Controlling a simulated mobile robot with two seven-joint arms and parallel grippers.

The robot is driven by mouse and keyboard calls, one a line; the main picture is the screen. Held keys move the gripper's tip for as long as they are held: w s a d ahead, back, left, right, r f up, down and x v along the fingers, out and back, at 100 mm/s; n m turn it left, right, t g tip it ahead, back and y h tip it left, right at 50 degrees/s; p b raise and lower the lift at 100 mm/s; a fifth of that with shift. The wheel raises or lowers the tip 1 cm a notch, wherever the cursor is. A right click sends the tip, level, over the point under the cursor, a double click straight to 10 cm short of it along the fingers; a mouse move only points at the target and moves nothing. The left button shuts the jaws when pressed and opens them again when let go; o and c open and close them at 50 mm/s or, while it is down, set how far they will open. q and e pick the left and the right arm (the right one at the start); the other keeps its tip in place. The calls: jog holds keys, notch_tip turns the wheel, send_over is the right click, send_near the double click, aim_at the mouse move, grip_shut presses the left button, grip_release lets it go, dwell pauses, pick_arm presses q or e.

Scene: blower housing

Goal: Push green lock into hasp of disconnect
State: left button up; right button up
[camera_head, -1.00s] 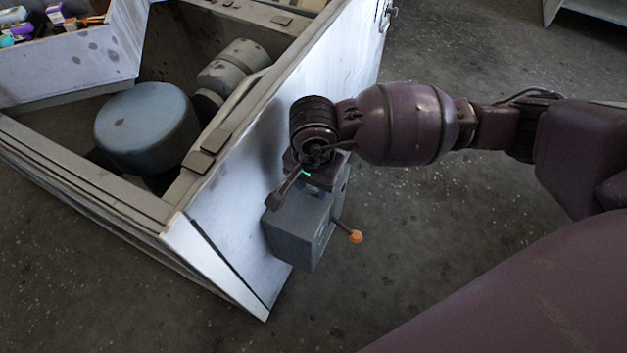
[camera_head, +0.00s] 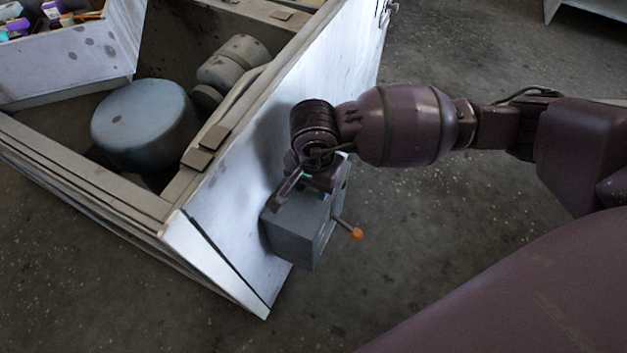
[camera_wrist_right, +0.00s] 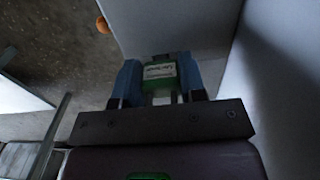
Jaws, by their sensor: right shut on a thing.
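The green lock (camera_wrist_right: 160,78) has a white label and sits between the blue fingertips of my right gripper (camera_wrist_right: 159,82) in the right wrist view. The gripper is shut on it. The disconnect is a grey box (camera_head: 294,232) on the outer white wall of the housing, with a side lever ending in an orange knob (camera_head: 356,234). In the head view my right gripper (camera_head: 290,192) is at the top of the box. The lock cannot be made out clearly there, and the hasp and any contact with it are hidden. My left gripper is not in view.
The open blower housing (camera_head: 95,197) holds a round grey drum (camera_head: 142,118) and a motor (camera_head: 233,63). A bin of small coloured items (camera_head: 60,58) is at the upper left. Speckled floor (camera_head: 440,235) is clear right of the disconnect.

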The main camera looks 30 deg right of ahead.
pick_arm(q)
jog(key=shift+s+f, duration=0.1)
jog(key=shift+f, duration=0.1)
pick_arm(e)
jog(key=shift+f, duration=0.5)
jog(key=o, duration=0.8)
jog(key=shift+o, duration=0.2)
notch_tip(320, 180, up, 4)
jog(key=shift+w+p, duration=0.15)
jog(key=shift+p, duration=0.45)
notch_tip(320, 180, up, 6)
jog(key=shift+f+p, duration=0.15)
jog(key=shift+p, duration=0.7)
jog(key=shift+r, duration=0.55)
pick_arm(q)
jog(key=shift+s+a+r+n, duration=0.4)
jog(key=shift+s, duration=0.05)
